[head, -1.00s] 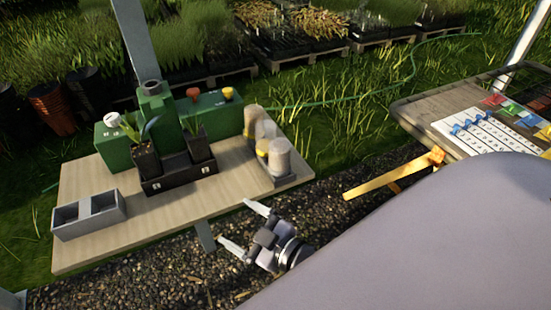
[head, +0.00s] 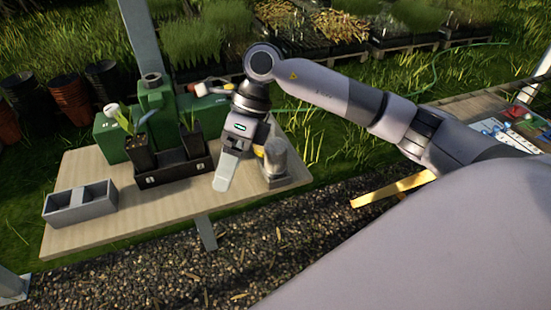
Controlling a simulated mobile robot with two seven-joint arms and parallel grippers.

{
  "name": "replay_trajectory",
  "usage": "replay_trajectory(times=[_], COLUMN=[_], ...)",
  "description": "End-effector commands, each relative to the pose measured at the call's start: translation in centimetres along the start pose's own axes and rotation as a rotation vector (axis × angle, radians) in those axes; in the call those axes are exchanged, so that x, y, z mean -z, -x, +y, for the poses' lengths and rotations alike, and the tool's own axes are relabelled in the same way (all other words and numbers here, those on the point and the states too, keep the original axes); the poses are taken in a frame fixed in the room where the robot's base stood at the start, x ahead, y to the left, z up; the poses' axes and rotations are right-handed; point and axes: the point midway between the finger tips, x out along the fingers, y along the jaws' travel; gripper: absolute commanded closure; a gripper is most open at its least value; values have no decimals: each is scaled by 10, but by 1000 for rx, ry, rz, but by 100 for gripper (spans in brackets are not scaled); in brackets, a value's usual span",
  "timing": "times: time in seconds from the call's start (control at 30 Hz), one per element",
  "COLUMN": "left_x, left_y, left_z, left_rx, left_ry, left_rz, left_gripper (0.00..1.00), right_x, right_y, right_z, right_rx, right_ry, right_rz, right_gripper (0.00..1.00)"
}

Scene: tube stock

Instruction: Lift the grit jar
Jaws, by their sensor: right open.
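A clear jar with grey-beige contents (head: 277,157) stands upright in a low grey holder (head: 279,182) at the right end of the wooden table. I cannot read a label, so I cannot tell if it is the grit jar. My right gripper (head: 236,163) is open, pointing down just left of this jar. One pale finger shows clearly; the other is mostly hidden. The gripper and wrist cover the other jars of the group. I cannot tell whether a finger touches a jar. My left gripper is not in view.
A black tray (head: 172,174) with potted plants (head: 138,152) stands left of the gripper, before a green machine (head: 108,136). A grey two-cell block (head: 82,204) sits at the table's left (head: 150,212). The table's front middle is clear. Another table (head: 470,106) is at right.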

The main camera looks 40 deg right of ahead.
Motion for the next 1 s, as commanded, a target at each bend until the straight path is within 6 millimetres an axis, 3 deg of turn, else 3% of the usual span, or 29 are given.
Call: replay_trajectory(times=[0.03, 0.13, 0.23, 0.37, 0.47, 0.7, 1.0], left_x=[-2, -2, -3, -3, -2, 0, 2], left_y=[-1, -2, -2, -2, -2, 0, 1], left_z=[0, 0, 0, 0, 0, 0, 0], left_rx=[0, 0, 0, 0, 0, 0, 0], left_ry=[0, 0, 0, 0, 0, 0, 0], left_rz=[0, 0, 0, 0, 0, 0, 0], left_gripper=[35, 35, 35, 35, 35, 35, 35], right_x=[7, 23, 36, 47, 53, 64, 73], right_y=[20, 53, 80, 100, 97, 64, 39], right_z=[-18, -43, -59, -69, -75, -90, -100], right_rx=[98, 245, 346, 417, 433, 431, 429], right_ry=[-2, -21, -52, -83, -93, -94, -92], right_rz=[55, 153, 225, 281, 297, 298, 297], right_gripper=[12, 12, 12, 12, 12, 12, 12])
